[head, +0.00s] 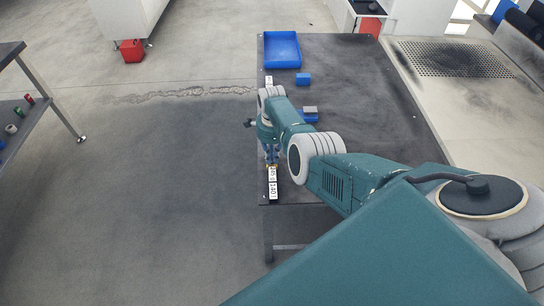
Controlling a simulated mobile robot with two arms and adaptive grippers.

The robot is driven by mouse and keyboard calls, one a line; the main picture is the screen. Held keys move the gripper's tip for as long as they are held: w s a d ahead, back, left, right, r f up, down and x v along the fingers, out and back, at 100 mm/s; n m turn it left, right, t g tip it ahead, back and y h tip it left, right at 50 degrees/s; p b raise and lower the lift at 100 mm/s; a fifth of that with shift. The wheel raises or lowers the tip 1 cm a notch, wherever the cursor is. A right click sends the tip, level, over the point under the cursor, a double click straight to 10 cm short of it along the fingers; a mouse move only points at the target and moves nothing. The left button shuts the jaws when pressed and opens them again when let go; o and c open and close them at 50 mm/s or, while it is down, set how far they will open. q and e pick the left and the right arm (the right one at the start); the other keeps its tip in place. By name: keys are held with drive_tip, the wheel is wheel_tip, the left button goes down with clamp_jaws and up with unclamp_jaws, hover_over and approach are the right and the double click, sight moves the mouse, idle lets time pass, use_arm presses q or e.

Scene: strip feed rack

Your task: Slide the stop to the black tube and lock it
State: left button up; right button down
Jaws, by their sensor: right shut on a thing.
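A narrow rail with white number labels (272,188) runs along the left edge of the dark table, and its far end shows beyond my wrist. My right gripper (271,158) points down onto this rail near its front part. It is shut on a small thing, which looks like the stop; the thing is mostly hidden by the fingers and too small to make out. Its lock cannot be seen. I cannot make out the black tube; my right arm covers the middle of the rail. My left gripper is out of view.
The dark table (365,90) holds a blue tray (282,63) at the back left, a small blue block (304,79), and a grey and blue item (310,110) close to my right forearm. The table's right half is clear. A shelf (25,110) stands at far left.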

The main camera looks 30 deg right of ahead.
idle(0.3)
drive_tip(key=c, duration=1.8)
unclamp_jaws()
drive_tip(key=shift+o, duration=0.2)
wheel_tip(320, 180, up, 12)
